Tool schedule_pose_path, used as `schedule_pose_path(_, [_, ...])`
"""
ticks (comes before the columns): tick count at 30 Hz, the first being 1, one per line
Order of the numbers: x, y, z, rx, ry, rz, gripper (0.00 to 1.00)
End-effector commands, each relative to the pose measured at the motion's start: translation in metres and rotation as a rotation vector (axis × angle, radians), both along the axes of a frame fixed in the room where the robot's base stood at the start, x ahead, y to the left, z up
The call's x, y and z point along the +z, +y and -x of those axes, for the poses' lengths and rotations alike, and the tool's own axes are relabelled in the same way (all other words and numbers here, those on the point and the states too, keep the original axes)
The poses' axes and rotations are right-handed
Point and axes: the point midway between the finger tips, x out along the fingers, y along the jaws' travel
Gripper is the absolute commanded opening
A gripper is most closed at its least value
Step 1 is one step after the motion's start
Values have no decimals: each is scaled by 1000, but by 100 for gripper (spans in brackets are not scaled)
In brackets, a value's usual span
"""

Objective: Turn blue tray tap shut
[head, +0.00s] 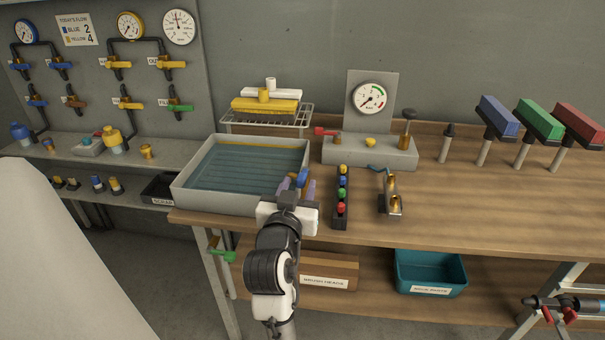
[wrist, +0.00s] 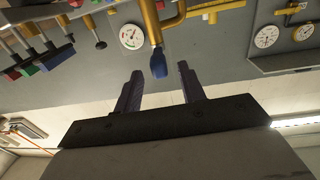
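The blue tap handle (head: 302,178) shows at the right end of the grey tray (head: 215,201), which holds bluish water. In the wrist view the handle (wrist: 158,63) hangs on a yellow bent pipe (wrist: 153,22). My gripper (head: 297,187) is at the tray's front right corner, with its two purple fingers spread. In the wrist view the handle's end lies between the fingertips of my gripper (wrist: 160,74), with a gap visible on each side. My wrist partly hides the tap and tray corner in the head view.
A black rack of coloured knobs (head: 341,205) and a brass fitting (head: 391,197) stand just right of my gripper. Behind is a gauge stand (head: 371,100) with a red lever. A wire rack (head: 268,118) stands behind the tray. The right tabletop is mostly clear.

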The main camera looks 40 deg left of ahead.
Motion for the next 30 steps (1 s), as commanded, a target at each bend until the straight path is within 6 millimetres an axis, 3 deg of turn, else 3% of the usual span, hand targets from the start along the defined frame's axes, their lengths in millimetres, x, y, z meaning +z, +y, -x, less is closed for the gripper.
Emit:
schedule_pose_path(3, [2, 10, -20, -2, 2, 1, 40])
schedule_pose_path(9, [1, 20, -39, -2, 0, -1, 40])
schedule_pose_path(20, [0, 23, -44, 0, 0, -1, 40])
schedule_pose_path(30, [0, 23, -44, 0, 0, -1, 0])
